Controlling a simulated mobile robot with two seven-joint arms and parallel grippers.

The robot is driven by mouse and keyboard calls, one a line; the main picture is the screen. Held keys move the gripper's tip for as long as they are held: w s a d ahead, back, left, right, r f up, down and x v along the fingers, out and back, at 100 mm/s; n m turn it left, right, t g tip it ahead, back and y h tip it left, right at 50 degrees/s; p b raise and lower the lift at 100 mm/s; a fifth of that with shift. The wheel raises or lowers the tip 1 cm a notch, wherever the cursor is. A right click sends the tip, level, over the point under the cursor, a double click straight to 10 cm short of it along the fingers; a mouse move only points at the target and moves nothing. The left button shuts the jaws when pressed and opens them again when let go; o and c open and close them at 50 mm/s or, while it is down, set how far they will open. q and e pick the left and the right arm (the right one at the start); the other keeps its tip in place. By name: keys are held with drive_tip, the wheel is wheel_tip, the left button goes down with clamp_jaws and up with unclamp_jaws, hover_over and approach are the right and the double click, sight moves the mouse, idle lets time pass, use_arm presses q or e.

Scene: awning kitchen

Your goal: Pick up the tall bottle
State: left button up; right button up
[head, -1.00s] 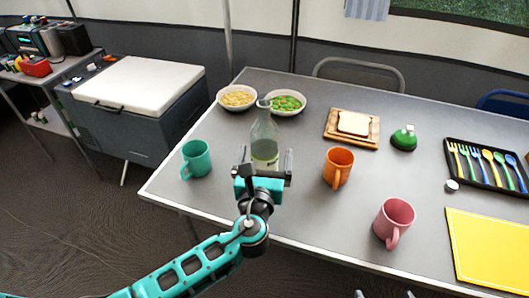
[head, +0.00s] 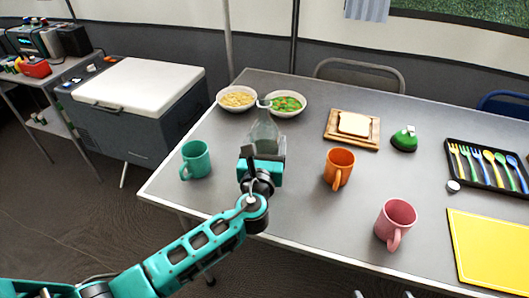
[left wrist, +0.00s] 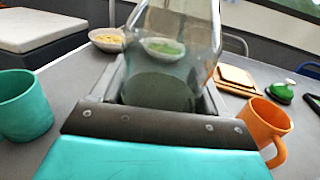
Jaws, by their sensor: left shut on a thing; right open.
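The tall bottle (head: 264,132) is clear glass with a greenish lower part. It stands near the table's left front, its lower part hidden behind my left gripper (head: 262,157). In the left wrist view the bottle (left wrist: 170,55) fills the space between the fingers, its top out of frame. My left gripper is shut on the bottle. I cannot tell whether the bottle's base touches the table. At the bottom edge of the head view, only the tips of my right gripper (head: 382,294) show, apart and empty.
A teal mug (head: 196,159) stands left of the bottle, an orange mug (head: 339,164) to its right. Behind it are a pasta bowl (head: 237,97) and a bowl of green food (head: 287,103). A pink mug (head: 396,219) stands further right. Bare table lies between the mugs.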

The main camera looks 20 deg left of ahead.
use_arm(q)
drive_tip(key=c, duration=0.5)
drive_tip(key=shift+r, duration=0.15)
